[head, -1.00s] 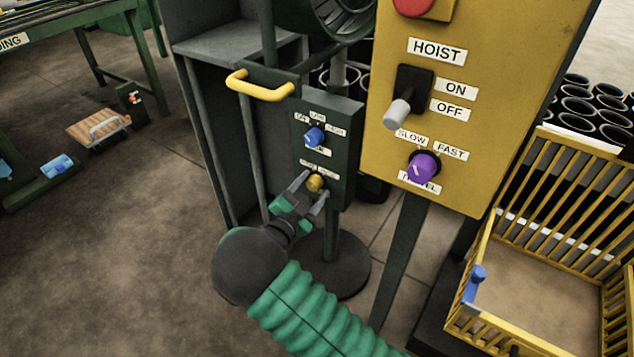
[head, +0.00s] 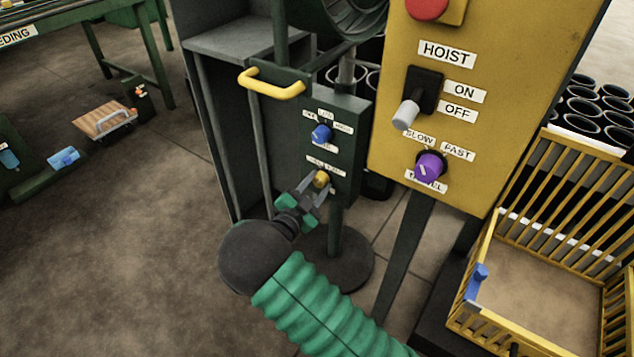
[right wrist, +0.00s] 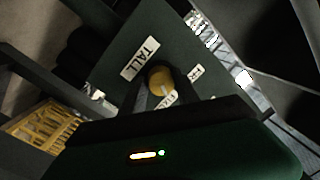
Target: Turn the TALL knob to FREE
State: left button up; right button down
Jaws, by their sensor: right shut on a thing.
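The TALL knob is a small yellow knob (head: 321,179) low on the dark green panel (head: 345,150). In the right wrist view the yellow knob (right wrist: 160,80) stands beside the TALL label (right wrist: 140,58). Two more labels sit on its other side, partly hidden, and I cannot read them fully. A pale mark shows on the knob's face. My right gripper (head: 318,184) is shut on the yellow knob, with a finger on either side of it. My left gripper is not in view.
A blue knob (head: 322,133) with labels sits just above on the same panel. A yellow handle (head: 272,86) is above left. The yellow HOIST box (head: 470,130) with a lever (head: 406,115) and purple knob (head: 430,167) stands right. A yellow crate (head: 480,325) is lower right.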

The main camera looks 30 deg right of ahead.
jog(key=n+p, duration=0.2)
jog(key=p, duration=0.1)
jog(key=n+p, duration=0.2)
jog(key=p, duration=0.1)
jog(key=n+g+p, duration=0.1)
jog(key=n+p, duration=0.2)
jog(key=shift+r+p, duration=0.35)
jog(key=shift+p, duration=0.05)
jog(key=shift+f+n+y+p, duration=0.15)
jog(key=shift+n+y+p, duration=0.15)
jog(key=shift+n+p, duration=1.25)
jog(key=shift+w+n, duration=0.1)
jog(key=shift+n, duration=0.25)
jog(key=c, duration=0.9)
grip_release()
jog(key=p+v, duration=0.3)
jog(key=v, duration=1.4)
jog(key=shift+w+p, duration=0.25)
jog(key=shift+p, duration=0.15)
jog(key=shift+a, duration=0.1)
